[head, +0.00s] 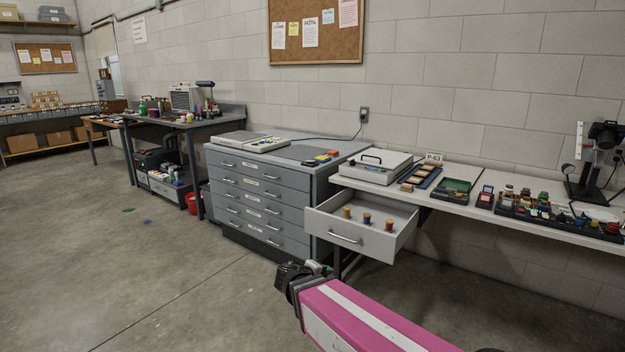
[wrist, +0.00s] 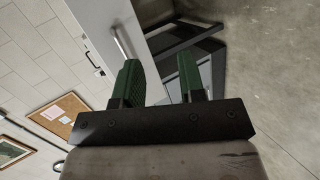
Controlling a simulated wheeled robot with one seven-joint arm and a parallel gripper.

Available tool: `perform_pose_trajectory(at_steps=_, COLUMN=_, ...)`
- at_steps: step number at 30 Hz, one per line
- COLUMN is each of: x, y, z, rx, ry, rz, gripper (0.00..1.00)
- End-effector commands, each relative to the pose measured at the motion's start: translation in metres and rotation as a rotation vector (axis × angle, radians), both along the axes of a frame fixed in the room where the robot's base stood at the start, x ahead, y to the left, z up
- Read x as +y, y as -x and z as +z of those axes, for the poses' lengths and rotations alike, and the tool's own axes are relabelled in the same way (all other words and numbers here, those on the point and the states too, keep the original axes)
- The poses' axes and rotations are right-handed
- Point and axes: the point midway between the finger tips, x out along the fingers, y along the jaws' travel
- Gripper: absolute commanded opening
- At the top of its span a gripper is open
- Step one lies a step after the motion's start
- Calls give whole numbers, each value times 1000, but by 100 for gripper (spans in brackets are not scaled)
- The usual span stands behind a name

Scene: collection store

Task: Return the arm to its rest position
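My arm (head: 365,322), pink with a white stripe, reaches in from the bottom of the head view. My gripper (head: 312,270) is at its far end, in front of and below the open drawer (head: 376,244). In the wrist view my gripper (wrist: 160,82) shows two green fingers standing apart with nothing between them. The fingertips point toward a pale panel with a bar handle (wrist: 121,42) and a dark frame. I cannot tell from the wrist view whether they touch anything.
The pulled-out drawer holds three small spool-like pieces (head: 367,218). The white bench (head: 452,203) carries a pale case (head: 376,168), trays and small jars. A grey drawer cabinet (head: 262,205) stands to its left. Open concrete floor (head: 130,270) lies at left.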

Motion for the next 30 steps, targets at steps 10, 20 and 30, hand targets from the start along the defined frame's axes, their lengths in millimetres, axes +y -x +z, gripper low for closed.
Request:
perform_pose_trajectory(at_steps=10, x=-84, y=23, z=-47, rx=211, ry=-329, rz=-279, gripper=37)
perform_pose_trajectory(at_steps=20, x=-134, y=52, z=-77, rx=370, ry=-750, rz=-526, gripper=37)
perform_pose_trajectory(at_steps=30, x=-150, y=63, z=-81, rx=424, ry=-1035, rz=-637, gripper=37)
